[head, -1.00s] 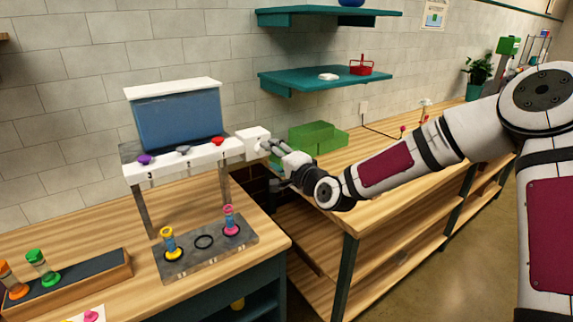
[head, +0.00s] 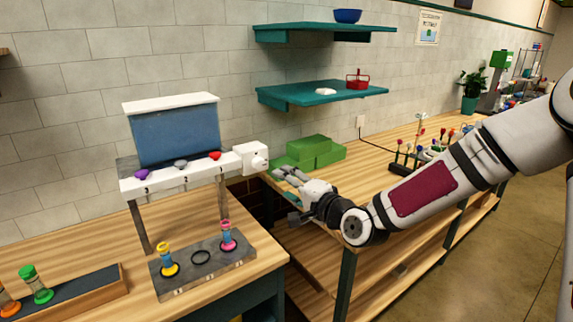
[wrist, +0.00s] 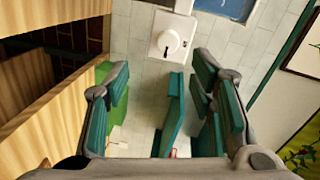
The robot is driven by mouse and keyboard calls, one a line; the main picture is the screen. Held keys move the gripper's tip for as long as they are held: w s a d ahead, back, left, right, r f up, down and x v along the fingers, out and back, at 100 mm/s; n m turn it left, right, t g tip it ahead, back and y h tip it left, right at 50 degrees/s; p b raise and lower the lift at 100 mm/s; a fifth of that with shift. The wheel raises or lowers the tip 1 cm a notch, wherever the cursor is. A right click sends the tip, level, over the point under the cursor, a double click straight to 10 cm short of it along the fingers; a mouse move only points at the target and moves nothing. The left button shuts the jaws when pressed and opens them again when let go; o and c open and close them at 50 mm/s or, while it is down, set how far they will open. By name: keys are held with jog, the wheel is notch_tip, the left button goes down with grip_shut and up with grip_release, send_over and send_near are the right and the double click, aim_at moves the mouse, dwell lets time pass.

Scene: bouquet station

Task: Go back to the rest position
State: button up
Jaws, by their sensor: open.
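My gripper (head: 288,185) is open and empty in the head view. It is in front of the green blocks, to the right of and below the white box with a round knob (head: 251,157) at the right end of the dispenser. In the wrist view my gripper (wrist: 160,95) has its fingers spread wide with nothing between them that it holds. The white box with its knob (wrist: 171,41) shows beyond the fingers, apart from them.
The dispenser (head: 178,135) stands on the left counter, with yellow (head: 168,262) and pink (head: 228,238) vials in a grey base below. Green blocks (head: 310,152) sit on the right counter. Teal shelves (head: 320,93) hang on the wall above. Flower stems (head: 408,150) stand further right.

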jog(key=s+d+n+g+h, duration=0.5)
jog(key=s+d+n+h, duration=0.25)
jog(key=s+d, duration=0.35)
jog(key=s+d+r+g, duration=0.1)
jog(key=s+d+r, duration=0.1)
jog(key=s, duration=0.5)
jog(key=s+d+r+n+g+h, duration=0.1)
jog(key=s+d+r, duration=0.1)
jog(key=s, duration=0.6)
jog(key=s+d+r+g+h+b, duration=0.1)
jog(key=s+r, duration=0.3)
jog(key=s, duration=0.4)
jog(key=shift+s+d, duration=0.15)
jog(key=shift+d, duration=0.65)
